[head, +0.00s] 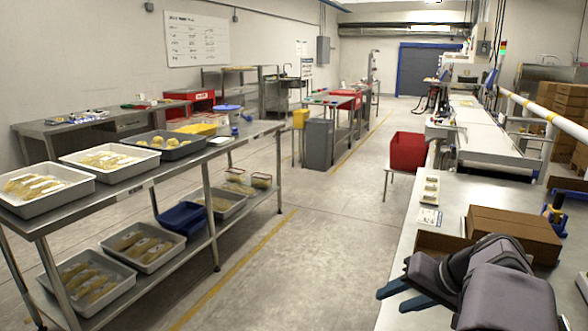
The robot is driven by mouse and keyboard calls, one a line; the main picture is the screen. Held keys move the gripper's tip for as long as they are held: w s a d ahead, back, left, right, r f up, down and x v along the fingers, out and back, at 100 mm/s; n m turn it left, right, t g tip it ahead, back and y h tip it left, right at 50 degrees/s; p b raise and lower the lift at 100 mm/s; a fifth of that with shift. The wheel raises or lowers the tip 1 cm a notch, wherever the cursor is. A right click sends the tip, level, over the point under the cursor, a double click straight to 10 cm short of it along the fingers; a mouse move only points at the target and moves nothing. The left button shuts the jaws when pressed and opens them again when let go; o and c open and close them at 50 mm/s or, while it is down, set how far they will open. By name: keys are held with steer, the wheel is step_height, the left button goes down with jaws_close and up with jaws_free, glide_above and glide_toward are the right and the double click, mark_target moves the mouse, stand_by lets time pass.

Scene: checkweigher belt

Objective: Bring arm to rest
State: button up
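My arm reaches in at the bottom right in the head view, covered in a grey padded sleeve. My gripper (391,300) points left over the near part of the steel bench (420,240). Its two dark fingers stand apart with bare bench showing between them, and nothing is held there. The arm is bent, and its sleeve hides part of the bench and of the cardboard boxes behind it.
Brown boxes (515,232) lie on the bench just beyond my arm. A small tray (430,188) and a card lie farther along it. A red bin (407,151) stands left of the bench. A steel rack with food trays (110,160) is across the clear aisle.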

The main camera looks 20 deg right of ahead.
steer(key=s+a+r+n+g+p, duration=0.1)
steer(key=a+g+p, duration=0.1)
steer(key=a+p, duration=0.45)
steer(key=s+a+n+g+p, duration=0.2)
steer(key=a+g+p, duration=0.1)
steer(key=a, duration=0.6)
steer(key=s+a+r+n+g+h+p, duration=0.1)
steer(key=s+a+n+p, duration=0.3)
steer(key=s+a+p, duration=0.4)
steer(key=shift+s+a+r+n+g+h+p, duration=0.4)
steer(key=shift+r+g+p, duration=0.35)
steer(key=shift+p, duration=0.5)
steer(key=shift+s, duration=0.1)
stand_by(0.7)
